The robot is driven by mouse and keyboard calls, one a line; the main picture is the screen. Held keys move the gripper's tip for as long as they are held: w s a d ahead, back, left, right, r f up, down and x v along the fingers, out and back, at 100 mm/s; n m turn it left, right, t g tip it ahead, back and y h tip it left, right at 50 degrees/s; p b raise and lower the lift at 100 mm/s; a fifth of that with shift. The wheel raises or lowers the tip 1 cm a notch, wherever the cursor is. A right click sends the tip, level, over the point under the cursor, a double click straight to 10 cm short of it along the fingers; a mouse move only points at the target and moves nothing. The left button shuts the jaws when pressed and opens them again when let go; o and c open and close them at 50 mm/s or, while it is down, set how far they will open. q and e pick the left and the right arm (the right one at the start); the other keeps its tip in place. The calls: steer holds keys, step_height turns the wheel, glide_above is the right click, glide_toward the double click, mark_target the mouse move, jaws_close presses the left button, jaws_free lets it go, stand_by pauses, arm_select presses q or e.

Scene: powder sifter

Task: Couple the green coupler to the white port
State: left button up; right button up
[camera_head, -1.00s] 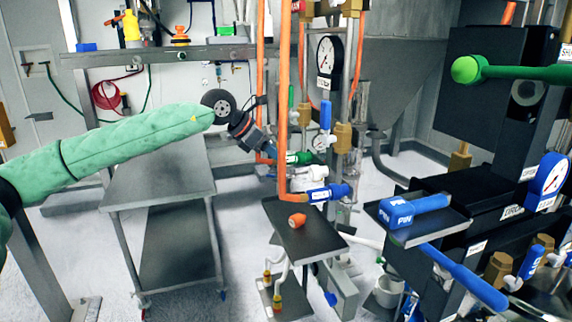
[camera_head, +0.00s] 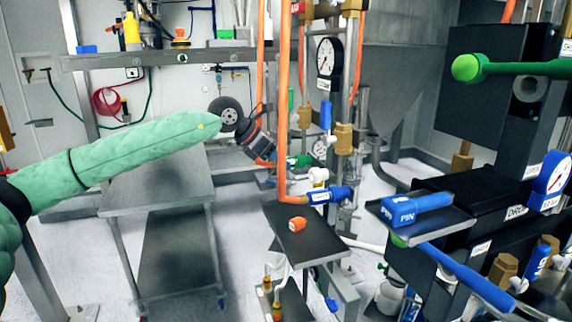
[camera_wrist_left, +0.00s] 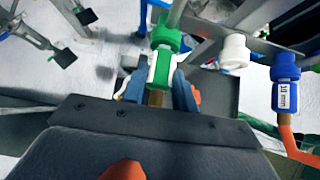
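The green coupler (camera_wrist_left: 163,70) lies between the two fingers of my left gripper (camera_wrist_left: 161,84) in the left wrist view. The fingers sit close against its sides, and its brass end points back toward the gripper. Its front end lines up with a green collar (camera_wrist_left: 165,38); I cannot tell whether they are joined. The white port (camera_wrist_left: 232,51) stands apart, right of the coupler, with nothing on it. In the head view my left gripper (camera_head: 268,152) reaches the green coupler (camera_head: 301,160), and the white port (camera_head: 318,175) is just below and right. My right gripper is not in view.
A blue coupler (camera_wrist_left: 285,82) with a 10 mm label and orange hose sits right of the white port. A vertical orange hose (camera_head: 283,110) passes close to my gripper. A dark tray (camera_head: 305,238) holds an orange cap (camera_head: 297,224). A metal cart (camera_head: 165,190) stands left.

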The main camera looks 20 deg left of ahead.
arm_select(q)
jaws_close()
steer(key=shift+a, duration=0.15)
steer(key=shift+s+a+f+b, duration=0.1)
steer(key=shift+s+a+b, duration=0.3)
steer(key=shift+a+b, duration=0.25)
steer(key=shift+s+a+b, duration=0.55)
steer(key=shift+s+a, duration=0.2)
steer(key=shift+a, duration=0.2)
